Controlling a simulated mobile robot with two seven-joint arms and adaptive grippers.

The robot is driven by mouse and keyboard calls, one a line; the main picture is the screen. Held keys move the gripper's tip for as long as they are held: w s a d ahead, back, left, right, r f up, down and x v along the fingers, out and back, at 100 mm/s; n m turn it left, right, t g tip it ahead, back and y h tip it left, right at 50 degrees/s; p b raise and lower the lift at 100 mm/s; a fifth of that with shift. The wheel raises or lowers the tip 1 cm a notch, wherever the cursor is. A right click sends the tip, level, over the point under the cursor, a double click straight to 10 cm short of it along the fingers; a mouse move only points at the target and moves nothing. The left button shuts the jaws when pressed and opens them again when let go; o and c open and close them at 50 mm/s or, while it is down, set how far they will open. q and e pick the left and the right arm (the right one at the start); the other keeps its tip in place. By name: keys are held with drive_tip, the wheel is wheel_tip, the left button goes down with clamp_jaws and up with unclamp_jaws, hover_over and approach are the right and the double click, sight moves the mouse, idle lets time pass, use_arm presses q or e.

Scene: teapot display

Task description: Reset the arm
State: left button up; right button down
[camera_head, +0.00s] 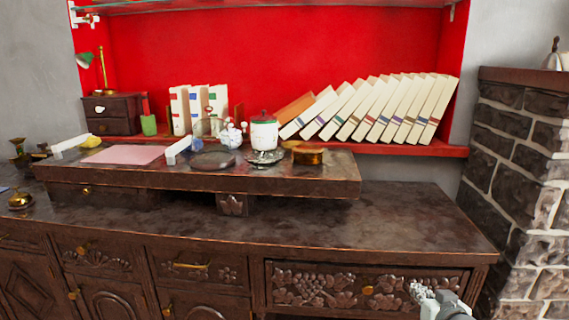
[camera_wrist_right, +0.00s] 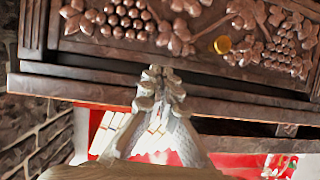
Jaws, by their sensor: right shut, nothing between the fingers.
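My right gripper (camera_head: 424,292) shows at the bottom right of the head view, light grey, in front of the cabinet's carved right drawer (camera_head: 320,288). It is shut with nothing between its fingers. In the right wrist view the gripper (camera_wrist_right: 160,78) stands in the middle, fingertips together. The carved drawer front (camera_wrist_right: 120,25) with its gold knob (camera_wrist_right: 222,44) is at the top of that view, which looks upside down. I cannot tell whether the fingertips touch the cabinet. My left gripper is not in view.
The dark cabinet top (camera_head: 420,220) is clear at the right. A raised wooden stand (camera_head: 290,185) holds a white jar (camera_head: 264,132), a small white teapot (camera_head: 231,135) and a pink sheet (camera_head: 124,155). A stone column (camera_head: 525,170) stands right.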

drive_tip(key=s+a+f+n+g, duration=0.1)
drive_tip(key=s+a+f+g, duration=0.1)
drive_tip(key=s+f, duration=0.5)
drive_tip(key=s+a+f+n+g, duration=0.1)
drive_tip(key=s+f+g, duration=0.3)
drive_tip(key=s+f, duration=0.4)
drive_tip(key=s+a+f+g, duration=0.3)
drive_tip(key=s+f, duration=0.5)
drive_tip(key=s, duration=1)
drive_tip(key=shift+a+f+n+g+h, duration=0.15)
drive_tip(key=shift+n+g+h, duration=0.25)
drive_tip(key=shift+g, duration=0.2)
